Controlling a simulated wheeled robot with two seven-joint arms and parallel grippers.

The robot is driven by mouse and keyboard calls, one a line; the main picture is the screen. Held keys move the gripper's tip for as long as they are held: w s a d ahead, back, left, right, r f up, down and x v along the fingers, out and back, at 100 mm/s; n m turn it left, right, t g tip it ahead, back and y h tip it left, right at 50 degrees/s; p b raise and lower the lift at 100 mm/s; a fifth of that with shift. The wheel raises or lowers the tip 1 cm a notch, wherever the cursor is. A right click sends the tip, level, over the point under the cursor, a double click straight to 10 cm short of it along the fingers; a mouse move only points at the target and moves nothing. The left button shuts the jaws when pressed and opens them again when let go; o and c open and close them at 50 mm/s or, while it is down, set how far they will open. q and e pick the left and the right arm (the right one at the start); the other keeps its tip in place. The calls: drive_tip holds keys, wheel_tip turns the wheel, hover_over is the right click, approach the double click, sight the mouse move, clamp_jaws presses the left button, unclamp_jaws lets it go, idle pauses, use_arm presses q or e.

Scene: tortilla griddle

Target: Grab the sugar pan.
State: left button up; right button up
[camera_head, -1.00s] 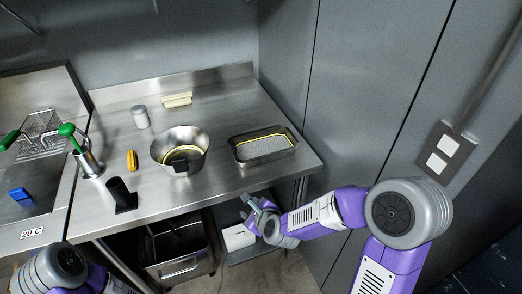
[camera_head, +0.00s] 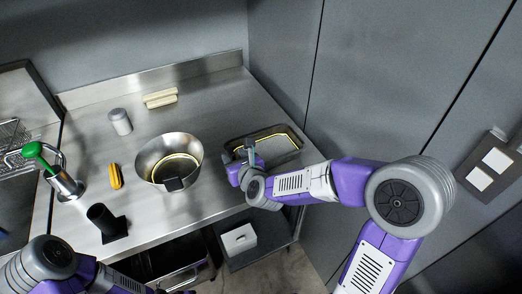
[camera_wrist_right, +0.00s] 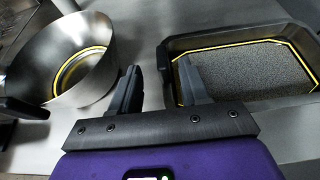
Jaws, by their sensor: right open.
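The sugar pan (camera_head: 296,136) is a dark rectangular pan on the right of the steel counter, with grey grains and a yellow line inside. It shows at the right in the right wrist view (camera_wrist_right: 235,36). My right gripper (camera_head: 246,153) is open and empty at the pan's left end, covering part of it in the head view. In the right wrist view, one finger of the right gripper (camera_wrist_right: 158,72) overlaps the pan's inside and the other is left of its wall. I cannot tell whether they touch it. My left gripper is out of view.
A round metal bowl (camera_head: 145,153) with a dark handle stands left of the pan, close to the gripper. Further left are a yellow-orange object (camera_head: 115,176), a grey canister (camera_head: 120,121), a black holder (camera_head: 105,222) and a green-topped dispenser (camera_head: 64,183). A wall rises right of the counter.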

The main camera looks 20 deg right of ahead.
sight(231, 151)
drive_tip(key=x, duration=0.5)
drive_tip(key=shift+w+d, duration=0.1)
drive_tip(key=shift+d, duration=0.1)
drive_tip(key=shift+c, duration=0.3)
clamp_jaws()
drive_tip(key=shift+r, duration=0.15)
idle(0.7)
